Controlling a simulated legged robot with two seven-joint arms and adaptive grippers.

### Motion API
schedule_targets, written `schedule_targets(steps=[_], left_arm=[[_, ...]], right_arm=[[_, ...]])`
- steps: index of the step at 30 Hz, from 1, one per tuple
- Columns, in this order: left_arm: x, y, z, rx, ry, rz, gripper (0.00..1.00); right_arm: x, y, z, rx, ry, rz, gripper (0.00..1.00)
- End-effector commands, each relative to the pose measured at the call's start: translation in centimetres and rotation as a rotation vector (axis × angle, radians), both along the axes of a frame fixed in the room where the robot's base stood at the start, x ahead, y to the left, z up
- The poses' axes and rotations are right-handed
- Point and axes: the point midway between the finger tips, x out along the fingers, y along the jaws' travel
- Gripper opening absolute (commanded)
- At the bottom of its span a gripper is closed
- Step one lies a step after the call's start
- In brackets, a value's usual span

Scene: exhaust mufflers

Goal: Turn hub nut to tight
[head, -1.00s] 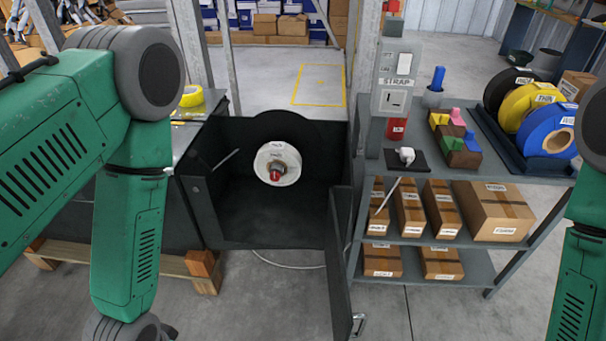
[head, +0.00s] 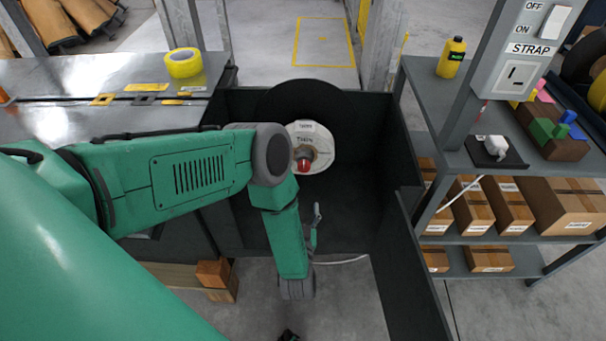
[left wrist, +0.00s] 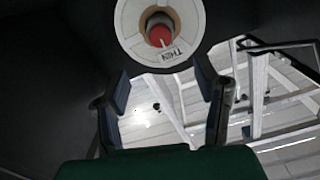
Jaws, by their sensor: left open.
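The hub nut (head: 304,164), with a red end, sits at the centre of a white roll (head: 321,143) mounted in a dark open-topped box. In the left wrist view the red nut (left wrist: 160,36) and the white roll (left wrist: 130,24), labelled THIN, are at the top, beyond the fingertips. My left gripper (head: 317,210) is small and partly hidden beside my forearm, below the nut in the picture and apart from it. In the left wrist view its two fingers (left wrist: 162,82) are spread with nothing between them. My right gripper is not in view.
The box's dark side wall (head: 398,150) and door panel (head: 415,270) stand right of my left arm. A grey shelf unit (head: 425,85) with a STRAP switch post (head: 520,50) is further right. A metal bench (head: 60,85) with yellow tape (head: 183,62) is at left.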

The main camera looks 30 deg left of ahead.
Motion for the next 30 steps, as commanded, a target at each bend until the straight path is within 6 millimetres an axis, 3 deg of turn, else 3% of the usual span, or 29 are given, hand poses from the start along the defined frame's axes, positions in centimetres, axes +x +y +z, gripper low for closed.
schedule_targets(steps=[5, 18, 24, 30], left_arm=[[1.6, 0.9, 0.2, 0.011, -0.014, 0.009, 0.56], [9.3, 6.2, -0.3, 0.002, -0.012, 0.008, 0.56], [11.2, 7.2, -0.2, 0.001, -0.011, 0.006, 0.56], [11.7, 7.3, 0.0, 0.004, -0.008, 0.005, 0.56]], right_arm=[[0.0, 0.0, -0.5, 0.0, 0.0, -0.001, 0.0], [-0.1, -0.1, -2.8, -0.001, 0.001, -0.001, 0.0], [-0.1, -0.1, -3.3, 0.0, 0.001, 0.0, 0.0], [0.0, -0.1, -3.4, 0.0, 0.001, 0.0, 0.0]])
